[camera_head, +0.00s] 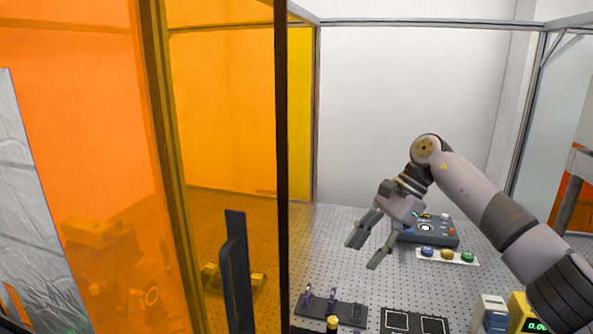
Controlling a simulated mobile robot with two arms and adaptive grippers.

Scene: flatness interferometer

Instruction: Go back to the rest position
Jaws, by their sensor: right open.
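My right gripper (368,257) is open and empty. It hangs above the perforated optical table (330,225), with its fingers pointing down and to the left. Its arm comes in from the right edge of the head view. The gripper partly covers a blue-grey control box (436,234) behind it. My left gripper does not show.
An orange transparent panel door with a dark handle (237,270) fills the left side. A strip with blue, yellow and green buttons (447,255) lies on the table. A dark rack (333,307), a black marked pad (413,320) and a yellow meter (526,316) stand at the front.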

